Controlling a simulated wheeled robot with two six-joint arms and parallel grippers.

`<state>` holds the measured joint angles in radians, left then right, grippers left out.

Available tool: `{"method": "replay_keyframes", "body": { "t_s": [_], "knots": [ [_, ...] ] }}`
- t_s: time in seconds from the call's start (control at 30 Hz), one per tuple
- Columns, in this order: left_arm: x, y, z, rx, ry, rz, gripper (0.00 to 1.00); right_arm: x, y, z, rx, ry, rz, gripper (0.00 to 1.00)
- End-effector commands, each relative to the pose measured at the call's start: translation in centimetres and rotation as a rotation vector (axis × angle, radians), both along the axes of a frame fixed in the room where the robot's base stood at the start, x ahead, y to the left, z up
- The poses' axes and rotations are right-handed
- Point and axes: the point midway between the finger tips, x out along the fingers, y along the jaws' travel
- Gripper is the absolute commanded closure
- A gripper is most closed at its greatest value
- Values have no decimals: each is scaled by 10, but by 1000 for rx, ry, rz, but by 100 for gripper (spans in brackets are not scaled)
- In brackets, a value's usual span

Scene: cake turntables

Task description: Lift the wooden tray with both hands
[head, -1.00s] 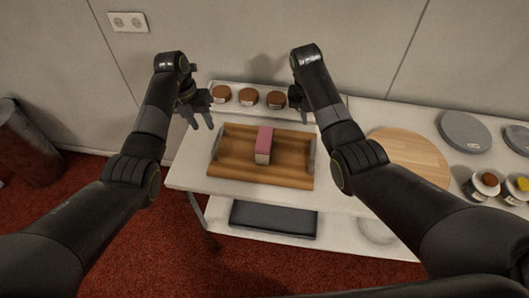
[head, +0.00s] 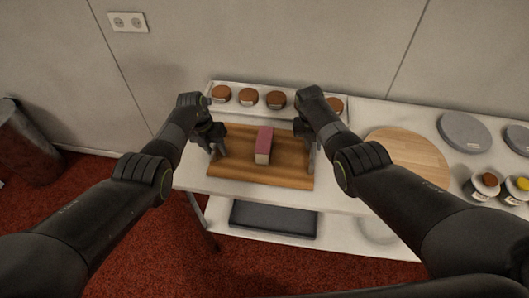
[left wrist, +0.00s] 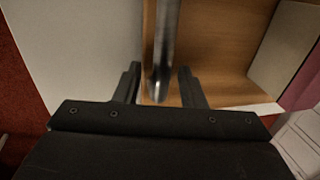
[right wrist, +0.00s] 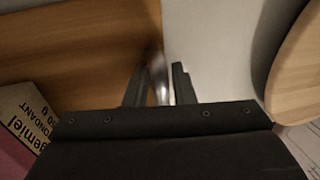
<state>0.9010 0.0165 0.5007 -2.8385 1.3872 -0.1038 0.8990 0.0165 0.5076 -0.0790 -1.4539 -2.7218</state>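The wooden tray (head: 232,171) lies on the white table with a metal handle at each short end. A pink and white block (head: 264,144) stands on its middle. My left gripper (head: 217,148) is at the tray's left end. In the left wrist view its fingers (left wrist: 161,88) are apart, with the metal handle (left wrist: 164,45) between them. My right gripper (head: 310,148) is at the right end. In the right wrist view its fingers (right wrist: 159,88) are apart, with the blurred right handle (right wrist: 159,72) between them. In the head view, both handles are largely hidden by my grippers.
A white tray of brown-lidded jars (head: 248,97) stands behind the wooden tray. A round wooden board (head: 408,155), a grey disc (head: 464,131) and open jars (head: 484,187) are to the right. A dark flat tray (head: 273,219) lies on the lower shelf.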

Motion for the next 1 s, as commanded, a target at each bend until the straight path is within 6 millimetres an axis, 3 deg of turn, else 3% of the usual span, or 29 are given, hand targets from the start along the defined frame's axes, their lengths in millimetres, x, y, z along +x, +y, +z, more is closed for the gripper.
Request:
{"method": "replay_keyframes", "body": {
  "t_s": [0.27, 0.43, 0.53, 1.0],
  "knots": [
    [0, 0, 0, 0, 0, 0, 65, 0, 0, 0, 0, -1, 0, 78],
    [0, 0, 0, 0, 0, 0, 87, 0, 0, 0, 0, -1, 0, 100],
    [0, 0, 0, 0, 0, 0, 100, 0, 0, 0, 0, -1, 0, 100],
    [1, 0, 4, 0, -2, -1, 100, 1, 0, 4, 0, -3, 0, 100]
  ]
}}
